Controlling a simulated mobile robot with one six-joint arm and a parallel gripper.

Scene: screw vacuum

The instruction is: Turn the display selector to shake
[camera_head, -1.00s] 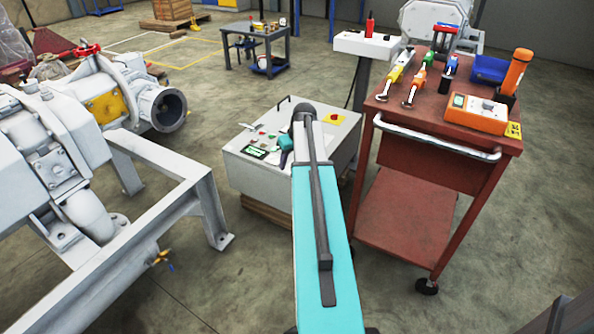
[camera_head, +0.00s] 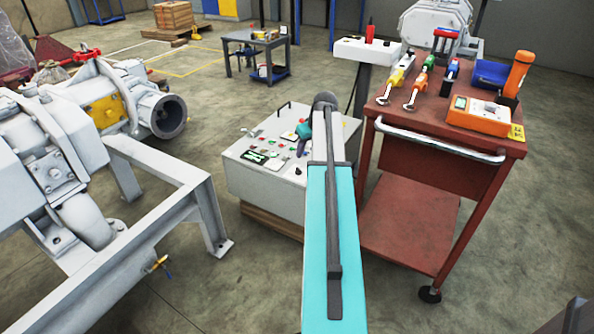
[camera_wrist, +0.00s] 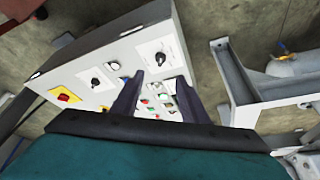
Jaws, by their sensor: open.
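The white control box (camera_head: 262,180) stands in the middle of the head view, with its sloped panel facing up. In the wrist view the panel (camera_wrist: 125,62) carries two black rotary selectors on white plates, one near the top (camera_wrist: 160,58) and one further left (camera_wrist: 96,82). I cannot read their labels, so I cannot tell which is the display selector. A dark screen with green text (camera_head: 262,156) is at the panel's front left. My gripper (camera_wrist: 158,92) is open above the panel, its dark fingers apart with small buttons and lamps between them. It holds nothing.
A yellow plate with a red button (camera_wrist: 65,96) is on the panel's left in the wrist view. A red tool cart (camera_head: 450,130) stands close on the right. A grey pump frame (camera_head: 190,190) stands on the left.

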